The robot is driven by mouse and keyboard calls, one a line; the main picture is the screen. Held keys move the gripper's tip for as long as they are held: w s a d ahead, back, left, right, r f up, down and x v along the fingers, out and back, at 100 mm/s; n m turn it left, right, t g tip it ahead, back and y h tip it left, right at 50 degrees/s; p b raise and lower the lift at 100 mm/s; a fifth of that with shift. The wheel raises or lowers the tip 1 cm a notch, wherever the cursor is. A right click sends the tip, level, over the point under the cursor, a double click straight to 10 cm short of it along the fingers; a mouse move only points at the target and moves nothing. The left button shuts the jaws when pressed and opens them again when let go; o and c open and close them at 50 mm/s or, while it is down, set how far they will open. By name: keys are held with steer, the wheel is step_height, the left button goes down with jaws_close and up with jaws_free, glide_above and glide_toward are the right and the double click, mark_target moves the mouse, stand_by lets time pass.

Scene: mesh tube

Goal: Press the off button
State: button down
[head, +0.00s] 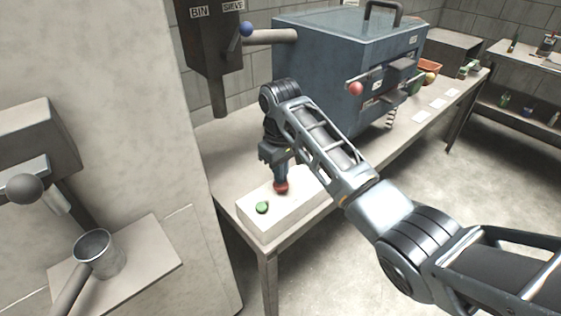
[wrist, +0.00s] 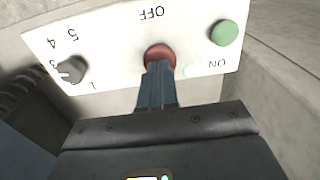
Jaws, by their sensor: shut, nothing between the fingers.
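The red OFF button (wrist: 158,54) sits on a white control box (wrist: 110,45). My gripper (wrist: 158,68) is shut and empty, and its fingertips are at the red button, covering its lower part in the wrist view. Whether they touch or press it I cannot tell for sure. In the head view the red button (head: 281,187) shows just under my gripper's fingertips (head: 281,180), which point down. The green ON button (wrist: 225,33) is on the same box, apart from my gripper; it also shows in the head view (head: 262,207).
A dark numbered knob (wrist: 72,69) is on the box. The box stands on a long table (head: 230,150) beside a big blue machine (head: 330,60). A dark BIN/SIEVE unit (head: 212,40) hangs behind. A metal cup (head: 100,255) is at the lower left.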

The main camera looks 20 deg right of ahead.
steer(key=shift+f, duration=0.3)
steer(key=shift+f, duration=0.65)
steer(key=shift+s+f, duration=0.25)
steer(key=shift+f, duration=0.35)
steer(key=shift+w+r+p, duration=0.1)
steer(key=shift+r+p, duration=0.45)
steer(key=shift+p, duration=0.05)
step_height(320, 180, up, 14)
steer(key=p, duration=0.3)
steer(key=shift+w+r, duration=0.25)
